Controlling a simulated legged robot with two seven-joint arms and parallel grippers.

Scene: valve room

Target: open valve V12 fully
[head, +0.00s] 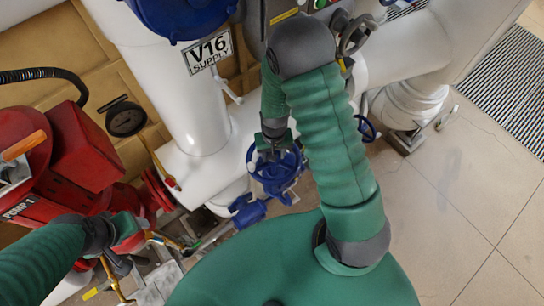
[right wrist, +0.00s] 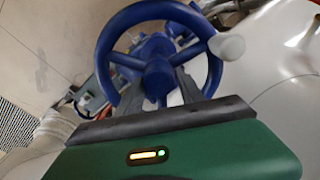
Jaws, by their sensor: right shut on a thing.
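A blue handwheel (head: 288,181) is low beside the white pipe in the head view. It fills the top of the right wrist view (right wrist: 108,85), with spokes, a central hub and a pale knob (right wrist: 230,46) on its rim. My right gripper (right wrist: 168,88) has its two dark fingers at the lower part of this wheel and is shut on it. The exact part between the fingers is hidden. No V12 label is readable. My left gripper (head: 128,240) is at the lower left, near red equipment, away from the wheel; its jaws are too small to read.
A white pipe carries a V16 SUPPLY sign (head: 210,50), with another blue wheel (head: 180,12) above it. A red pump (head: 85,145) and a dark gauge (head: 125,118) stand left. Another white pipe (head: 400,60) is at upper right. Tiled floor (head: 460,210) at right is clear.

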